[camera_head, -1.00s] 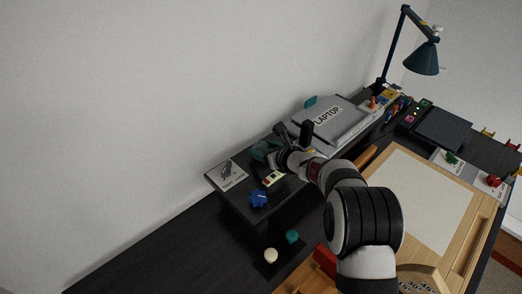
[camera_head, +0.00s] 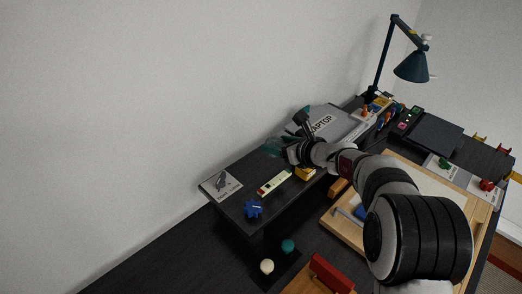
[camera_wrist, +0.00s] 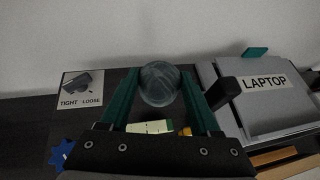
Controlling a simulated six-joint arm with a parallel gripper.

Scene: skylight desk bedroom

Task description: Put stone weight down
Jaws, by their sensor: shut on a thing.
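The stone weight (camera_wrist: 159,83) is a round, dark grey-green, mottled stone in the wrist view. My gripper (camera_wrist: 159,74) is shut on it, with one teal finger on each side. In the head view my gripper (camera_head: 273,147) is over the back part of the raised black shelf, left of the laptop; the stone is not clear there. In the wrist view the stone and fingers hide part of the shelf, and I cannot tell whether the stone touches it.
The laptop (camera_wrist: 262,98) lies close on the right. A "TIGHT LOOSE" card (camera_wrist: 81,89) lies on the left, with a blue knob (camera_head: 254,208) in front. A pale green-ended bar (camera_head: 274,182) and a yellow block (camera_head: 305,174) lie nearby. The wall is behind.

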